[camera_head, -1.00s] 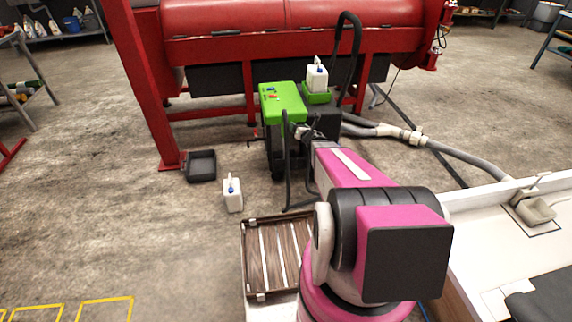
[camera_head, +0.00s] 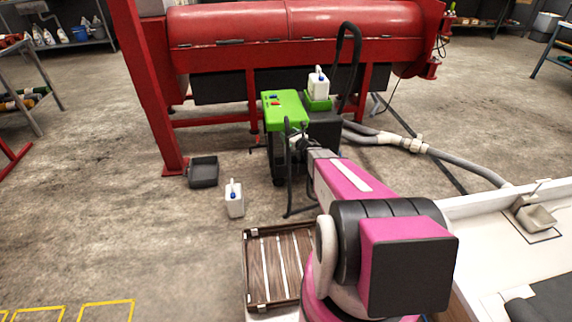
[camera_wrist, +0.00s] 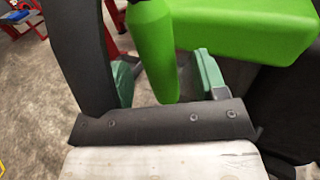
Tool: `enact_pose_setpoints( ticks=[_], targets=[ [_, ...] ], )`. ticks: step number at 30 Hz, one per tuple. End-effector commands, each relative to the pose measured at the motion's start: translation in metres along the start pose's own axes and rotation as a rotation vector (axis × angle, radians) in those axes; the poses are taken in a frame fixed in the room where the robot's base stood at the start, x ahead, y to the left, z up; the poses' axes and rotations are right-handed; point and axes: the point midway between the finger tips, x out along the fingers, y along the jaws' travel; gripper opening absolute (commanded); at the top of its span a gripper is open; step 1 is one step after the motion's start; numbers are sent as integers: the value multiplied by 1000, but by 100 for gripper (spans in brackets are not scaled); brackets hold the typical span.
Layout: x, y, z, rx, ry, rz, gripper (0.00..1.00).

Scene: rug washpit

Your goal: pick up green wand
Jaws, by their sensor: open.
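The green wand (camera_wrist: 153,50) shows in the wrist view as a smooth upright bar, tapering to a rounded lower end. My gripper (camera_wrist: 168,78) is open there, with one teal finger left of the wand and one right of it. The wand's lower end appears in the gap, close to the dark palm; I see no finger closed on it. Whether it lies fully between the fingertips in depth is hard to tell. In the head view my gripper (camera_head: 298,137) is beside the green-topped machine, and the wand cannot be clearly made out.
The machine's green top (camera_head: 286,110) is close to my gripper. A black hose (camera_wrist: 72,50) passes left of the wand. A white jug (camera_head: 318,84) stands on the machine, another (camera_head: 234,200) on the floor near a black tray (camera_head: 203,172). A large red machine (camera_head: 290,30) stands behind.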

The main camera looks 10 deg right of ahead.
Motion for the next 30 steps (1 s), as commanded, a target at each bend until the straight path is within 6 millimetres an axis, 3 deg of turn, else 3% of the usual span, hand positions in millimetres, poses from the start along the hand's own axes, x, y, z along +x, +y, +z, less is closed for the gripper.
enact_pose_setpoints(
  ticks=[8, 16, 17, 21, 30],
  targets=[
    [40, 0, -2, 0, -1, 0, 65],
    [43, 1, -1, 1, -1, 0, 65],
    [43, 1, -1, 1, -1, 0, 59],
    [43, 1, -1, 1, 0, 0, 13],
    [43, 1, 0, 1, -1, 0, 12]
  ],
)
